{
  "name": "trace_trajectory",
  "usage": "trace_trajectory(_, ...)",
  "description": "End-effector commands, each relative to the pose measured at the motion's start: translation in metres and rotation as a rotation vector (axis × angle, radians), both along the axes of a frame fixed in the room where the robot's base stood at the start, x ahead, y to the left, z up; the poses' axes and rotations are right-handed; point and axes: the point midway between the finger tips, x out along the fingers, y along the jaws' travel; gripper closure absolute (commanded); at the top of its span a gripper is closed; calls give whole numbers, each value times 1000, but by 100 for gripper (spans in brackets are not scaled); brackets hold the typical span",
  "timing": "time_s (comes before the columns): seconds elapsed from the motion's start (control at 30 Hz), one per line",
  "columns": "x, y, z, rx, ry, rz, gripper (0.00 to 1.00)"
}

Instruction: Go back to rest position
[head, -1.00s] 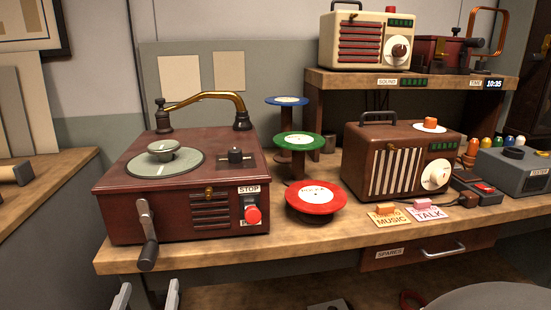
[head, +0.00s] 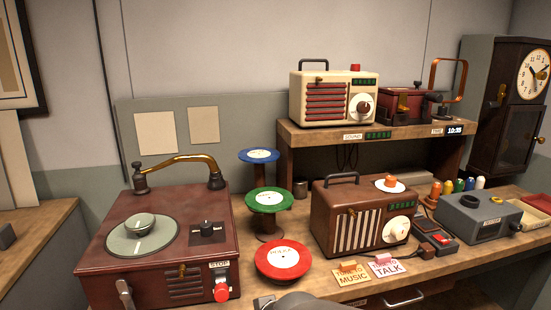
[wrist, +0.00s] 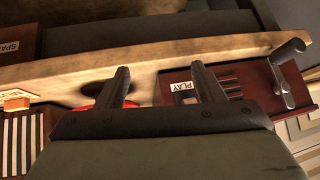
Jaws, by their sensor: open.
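The dark red record player (head: 160,245) stands at the left end of the bench, with a pale green turntable, a brass tone arm and a crank. A red knob (head: 221,293) sits under its STOP label. In the wrist view, my gripper (wrist: 162,76) has its two dark fingers spread apart with nothing between them. In the head view, only a grey part of my arm shows at the bottom middle. The fingers cannot be made out there.
Red (head: 283,262), green (head: 269,200) and blue (head: 259,155) discs stand beside the player. A brown radio (head: 362,218) and MUSIC (head: 351,276) and TALK (head: 384,266) cards are to the right. A cream radio (head: 333,95) sits on the shelf, with a clock (head: 512,95) farther right.

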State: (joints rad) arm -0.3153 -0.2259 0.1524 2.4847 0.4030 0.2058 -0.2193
Motion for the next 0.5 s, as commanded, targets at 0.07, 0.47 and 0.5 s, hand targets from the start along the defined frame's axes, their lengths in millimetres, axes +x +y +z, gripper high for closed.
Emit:
trace_trajectory(0.07,-22,-57,22,-72,165,-70,38)
trace_trajectory(0.47,-117,-176,35,-251,611,-285,38)
trace_trajectory(0.5,-118,-177,31,-254,616,-288,38)
